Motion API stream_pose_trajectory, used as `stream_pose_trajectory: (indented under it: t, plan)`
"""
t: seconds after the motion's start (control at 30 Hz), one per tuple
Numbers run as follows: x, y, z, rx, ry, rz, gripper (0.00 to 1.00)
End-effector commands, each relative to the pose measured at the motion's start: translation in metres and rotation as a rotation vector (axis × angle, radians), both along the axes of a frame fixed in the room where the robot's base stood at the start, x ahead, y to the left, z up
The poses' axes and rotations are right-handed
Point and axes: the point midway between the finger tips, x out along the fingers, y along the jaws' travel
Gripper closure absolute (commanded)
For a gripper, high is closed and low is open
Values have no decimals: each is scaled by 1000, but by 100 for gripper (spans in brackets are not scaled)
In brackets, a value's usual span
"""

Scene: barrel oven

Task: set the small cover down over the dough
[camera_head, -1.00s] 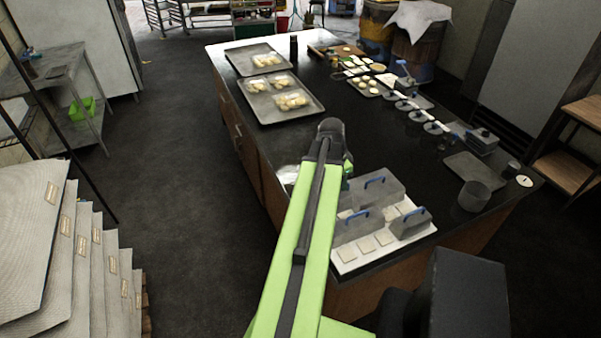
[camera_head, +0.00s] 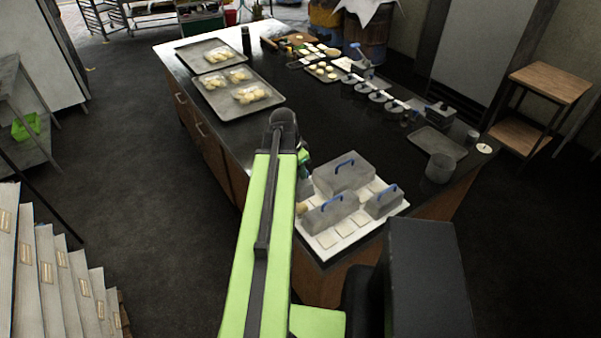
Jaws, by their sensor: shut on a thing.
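Three grey box covers with blue handles stand on a white board (camera_head: 329,250) at the near end of the dark counter. The largest cover (camera_head: 338,178) is at the back, another cover (camera_head: 328,215) is at front left, and the smallest cover (camera_head: 384,205) is at the right. Pale squares lie in the free board spaces. A small yellowish piece, perhaps dough (camera_head: 302,208), shows at the board's left edge, partly behind my green arm. A green and dark wrist part of mine shows beside the arm, left of the covers. My gripper's fingertips, and anything in them, are hidden.
Trays with bagged pale lumps (camera_head: 228,110) lie on the counter's far left. Small tools, a tray of pale rounds (camera_head: 323,72), a flat tray (camera_head: 440,144) and a grey pot (camera_head: 440,168) line the right. Dark floor is open to the left.

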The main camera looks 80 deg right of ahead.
Motion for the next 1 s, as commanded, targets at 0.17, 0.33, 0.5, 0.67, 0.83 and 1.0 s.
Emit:
stream_pose_trajectory:
  t: [0.17,0.33,0.5,0.67,0.83,1.0]
  plan:
    - [-1,0,-19,0,0,-1,100]
    - [-1,0,-33,0,0,-2,100]
    - [-1,0,-46,0,0,-2,100]
    - [-1,0,-59,0,0,-2,100]
    - [-1,0,-73,0,0,-2,100]
    - [-2,0,-87,0,0,-3,100]
